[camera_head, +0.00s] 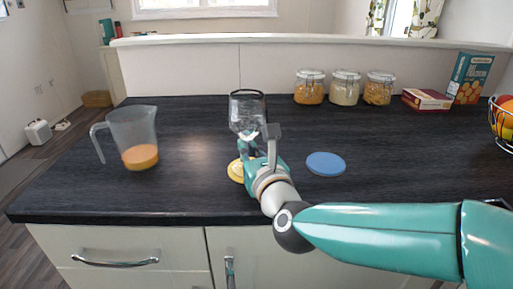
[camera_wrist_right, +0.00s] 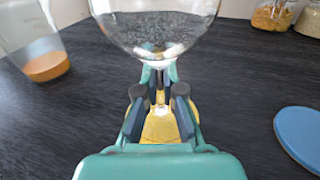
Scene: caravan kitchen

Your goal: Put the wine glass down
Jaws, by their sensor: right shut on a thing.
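The clear wine glass (camera_head: 247,112) stands upright over the dark worktop in the head view. My right gripper (camera_head: 252,143) is shut on it below the bowl. In the right wrist view, the bowl of the wine glass (camera_wrist_right: 155,28) fills the top middle, and the fingers of my right gripper (camera_wrist_right: 159,88) close around the stem. A yellow disc (camera_head: 236,172) lies on the worktop below the gripper, and it also shows between the fingers in the wrist view (camera_wrist_right: 163,128). The glass's foot is mostly hidden, so I cannot tell whether it touches the disc. My left gripper is out of view.
A blue disc (camera_head: 326,164) lies to the right. A measuring jug (camera_head: 133,135) with orange contents stands left. Several jars (camera_head: 345,88), a red box (camera_head: 426,99), a teal box (camera_head: 470,78) and a fruit basket (camera_head: 503,125) stand at the back right. The worktop (camera_head: 200,190) is clear between.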

